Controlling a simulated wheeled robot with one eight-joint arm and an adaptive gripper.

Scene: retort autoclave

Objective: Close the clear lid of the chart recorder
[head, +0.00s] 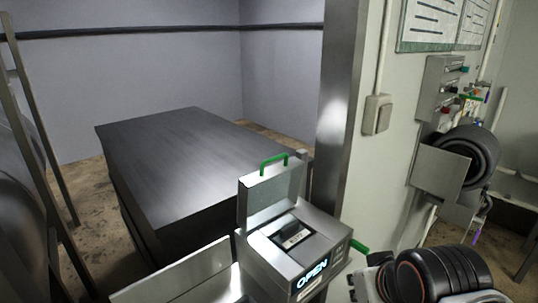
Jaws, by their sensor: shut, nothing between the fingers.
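A grey metal box (275,258) stands at the bottom centre of the head view; it looks like the chart recorder. Its lid (270,194) stands up, hinged at the far side, with a green handle (273,162) on its top edge. The lid looks grey here; I cannot tell whether it is clear. Inside the open top lies a dark part with a pale label (293,237). The lit front reads OPEN. Part of my arm shows at the bottom right, close to the box. I cannot make out my gripper's fingers.
A large dark table (190,160) stands behind the box. A metal post (335,120) and a wall with a switch (377,114) and a control box (440,85) are to the right. A green piece (358,248) sticks out beside the box. The space above the box looks free.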

